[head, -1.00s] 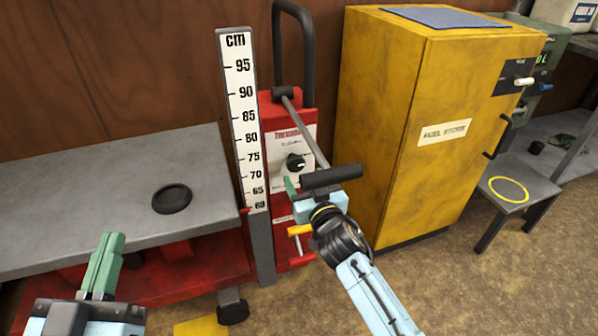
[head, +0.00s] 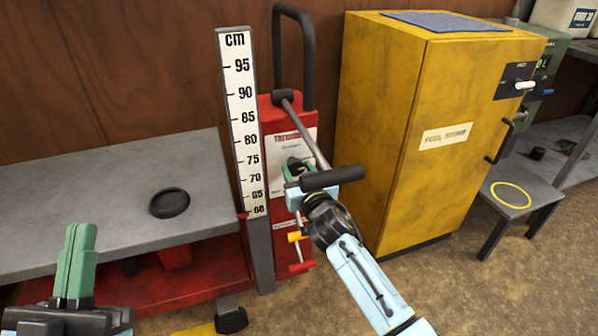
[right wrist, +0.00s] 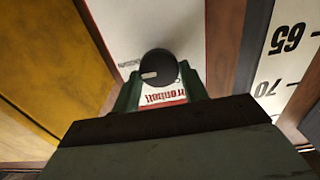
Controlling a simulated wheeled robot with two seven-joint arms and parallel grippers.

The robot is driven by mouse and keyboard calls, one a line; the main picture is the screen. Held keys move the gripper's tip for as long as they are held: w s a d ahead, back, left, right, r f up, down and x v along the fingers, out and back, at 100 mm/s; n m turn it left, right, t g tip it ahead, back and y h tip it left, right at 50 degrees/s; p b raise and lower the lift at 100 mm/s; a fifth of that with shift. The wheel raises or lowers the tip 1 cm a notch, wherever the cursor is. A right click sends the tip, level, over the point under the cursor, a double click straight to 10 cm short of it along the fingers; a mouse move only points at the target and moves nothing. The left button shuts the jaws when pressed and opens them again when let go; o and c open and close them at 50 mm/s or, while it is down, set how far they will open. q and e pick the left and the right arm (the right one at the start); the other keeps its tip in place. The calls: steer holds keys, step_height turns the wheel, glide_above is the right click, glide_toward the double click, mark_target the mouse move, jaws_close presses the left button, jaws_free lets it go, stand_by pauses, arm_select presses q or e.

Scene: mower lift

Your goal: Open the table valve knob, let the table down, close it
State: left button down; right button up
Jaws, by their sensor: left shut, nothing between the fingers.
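The black valve knob (right wrist: 158,67) with a pale mark sits on the white label of the red lift column (head: 306,225). My right gripper (head: 298,170) is at the knob, its green fingers on either side of it in the right wrist view (right wrist: 160,88). Whether they press on it is unclear. In the head view the gripper mostly hides the knob. The grey lift table (head: 105,185) is at the left, its edge near the low end of the cm scale (head: 242,125), around 60. My left gripper (head: 76,240) is shut and empty in front of the table.
A black ring-shaped puck (head: 170,203) lies on the table. A yellow cabinet (head: 385,130) stands right of the column, with a small stool (head: 508,194) beyond.

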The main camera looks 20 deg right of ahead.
steer(key=c, duration=0.4)
